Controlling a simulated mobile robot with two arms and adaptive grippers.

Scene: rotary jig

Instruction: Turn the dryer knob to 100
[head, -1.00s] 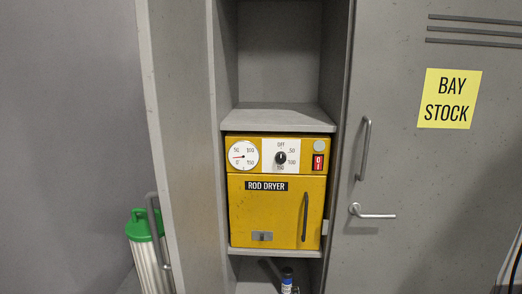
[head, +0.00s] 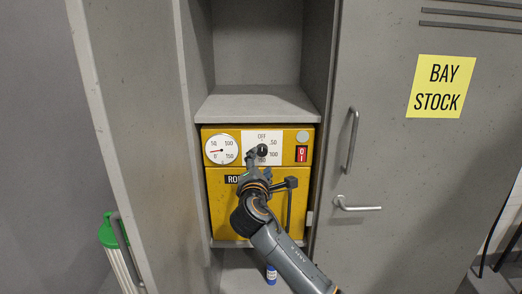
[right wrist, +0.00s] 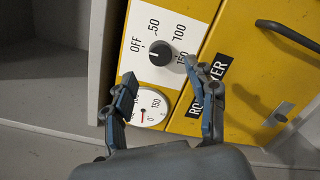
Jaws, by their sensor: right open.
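The dryer knob (head: 262,150) is a round black knob on a white scale plate marked OFF, 50, 100 and 150, on the yellow rod dryer (head: 218,205). The knob (right wrist: 160,53) shows whole in the right wrist view, with a light mark that seems to face OFF. My right gripper (head: 255,155) is in front of the dryer panel at the knob. In the right wrist view its fingers (right wrist: 160,74) are spread apart with nothing between them, the tips just short of the knob. Contact cannot be told. My left gripper is not in view.
A round gauge (head: 221,150) is left of the knob, its red needle near 0. A red switch (head: 302,154) is to the right. The dryer sits in an open locker with a shelf board (head: 257,104) above. The locker door (head: 135,130) stands open.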

